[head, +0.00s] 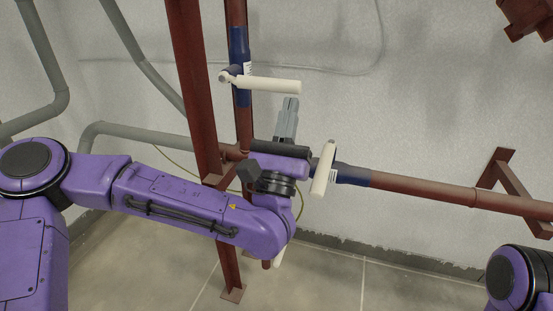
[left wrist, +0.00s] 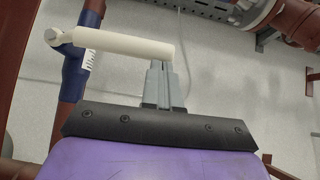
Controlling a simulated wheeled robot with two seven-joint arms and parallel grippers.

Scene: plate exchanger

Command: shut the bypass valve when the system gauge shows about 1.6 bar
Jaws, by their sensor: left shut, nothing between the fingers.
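A valve with a dark blue body (head: 238,47) sits on the vertical red pipe, its cream lever (head: 268,85) lying crosswise to the pipe. That lever (left wrist: 125,44) also shows in the left wrist view. A second blue valve (head: 352,174) sits on the horizontal pipe, its cream lever (head: 323,168) standing crosswise. Part of another cream lever (head: 279,257) shows below my arm. I cannot tell which is the bypass valve. My left gripper (head: 290,104) is shut and empty, its tips just below the upper lever's right end; the left wrist view shows the tips (left wrist: 158,68) there too. No gauge is in view.
A red upright post (head: 190,80) stands left of the upper valve. The horizontal red pipe (head: 430,191) runs right to a wall bracket (head: 495,172). Grey pipes (head: 140,60) run along the left wall. Open space lies right of the upper lever.

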